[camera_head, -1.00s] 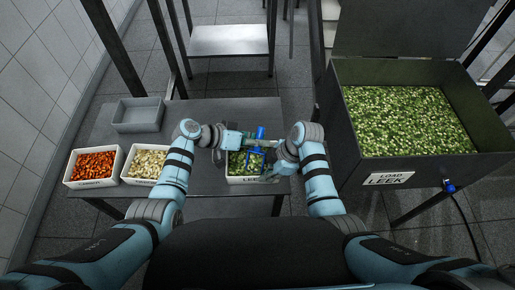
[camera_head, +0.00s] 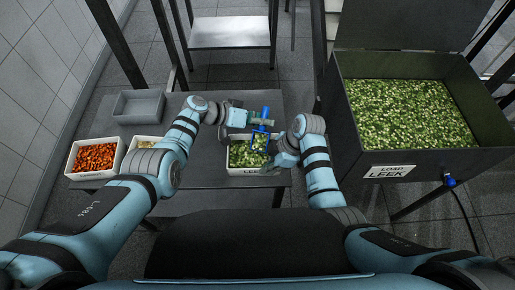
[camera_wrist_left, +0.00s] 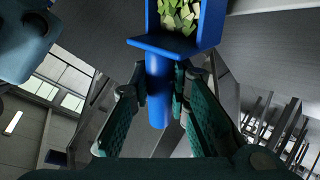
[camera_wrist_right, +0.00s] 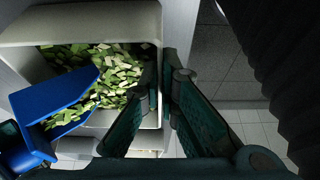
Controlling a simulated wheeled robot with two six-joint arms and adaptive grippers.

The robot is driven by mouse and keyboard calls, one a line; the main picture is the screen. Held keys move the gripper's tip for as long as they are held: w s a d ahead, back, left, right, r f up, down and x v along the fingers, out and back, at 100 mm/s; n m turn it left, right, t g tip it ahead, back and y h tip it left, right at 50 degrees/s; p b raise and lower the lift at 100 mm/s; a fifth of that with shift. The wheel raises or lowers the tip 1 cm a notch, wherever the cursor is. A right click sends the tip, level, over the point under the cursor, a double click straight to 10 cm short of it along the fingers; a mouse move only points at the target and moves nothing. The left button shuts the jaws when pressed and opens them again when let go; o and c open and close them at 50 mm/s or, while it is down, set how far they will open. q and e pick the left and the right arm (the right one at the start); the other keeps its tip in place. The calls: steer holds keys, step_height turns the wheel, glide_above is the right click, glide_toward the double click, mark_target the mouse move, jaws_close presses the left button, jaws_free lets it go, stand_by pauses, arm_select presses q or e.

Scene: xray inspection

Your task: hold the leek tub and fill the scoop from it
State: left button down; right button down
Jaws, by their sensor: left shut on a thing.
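The blue scoop (camera_head: 257,138) is gripped by its handle in my left gripper (camera_head: 258,121). In the left wrist view both fingers close around the blue handle (camera_wrist_left: 158,95), and green leek pieces (camera_wrist_left: 180,15) lie in the scoop's bowl. The leek tub (camera_head: 243,171) is a white tub on the table, with chopped leek inside. The scoop is over the tub; it also shows in the right wrist view (camera_wrist_right: 62,98). My right gripper (camera_wrist_right: 163,85) has one finger inside and one outside the tub's wall (camera_wrist_right: 149,20), shut on it.
A carrot tub (camera_head: 96,172) and a partly hidden pale-filled tub (camera_head: 146,138) stand at the table's left. An empty grey tray (camera_head: 138,108) lies behind them. A large dark bin of leek (camera_head: 420,112), labelled LOAD LEEK, stands at the right.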

arm_select(q)
steer(key=shift+f, duration=0.25)
steer(key=shift+s+a+f, duration=0.15)
steer(key=shift+s+f, duration=0.05)
steer(key=shift+s, duration=0.2)
steer(key=shift+s+a+f, duration=0.1)
steer(key=shift+s+f, duration=0.05)
steer(key=shift+s, duration=0.25)
stand_by(1.8)
steer(key=shift+s+a, duration=0.2)
steer(key=shift+s, duration=0.45)
steer(key=shift+s+a, duration=0.2)
steer(key=shift+s, duration=0.4)
stand_by(2.4)
steer(key=shift+r, duration=0.1)
stand_by(0.3)
step_height(320, 180, up, 4)
steer(key=n+g+y, duration=0.2)
steer(key=g, duration=0.1)
step_height(320, 180, up, 5)
glide_above(260, 147)
stand_by(0.4)
